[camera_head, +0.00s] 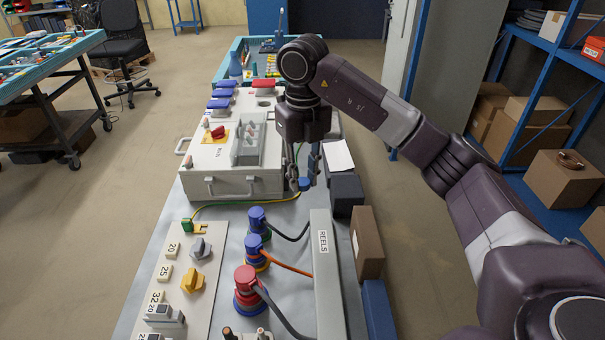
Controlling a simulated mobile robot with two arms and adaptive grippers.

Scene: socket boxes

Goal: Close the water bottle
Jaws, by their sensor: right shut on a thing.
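My right gripper (304,179) points down beside the front right corner of the light grey socket box. It is shut, and a small round blue piece (305,185) shows at its fingertips. I cannot tell whether this piece is a bottle cap. I cannot make out a water bottle with certainty. A blue bottle-shaped thing (236,66) stands upright at the far left of the bench; its top is too small to read. My left gripper is not in view.
The socket box (235,157) has handles and a red switch. Blue and red plugs with cables (247,285) stand in front, beside a grey bar marked REELS (324,270). A yellow-green cable (225,203) runs along the box's front. Brown and dark boxes (367,240) line the right edge.

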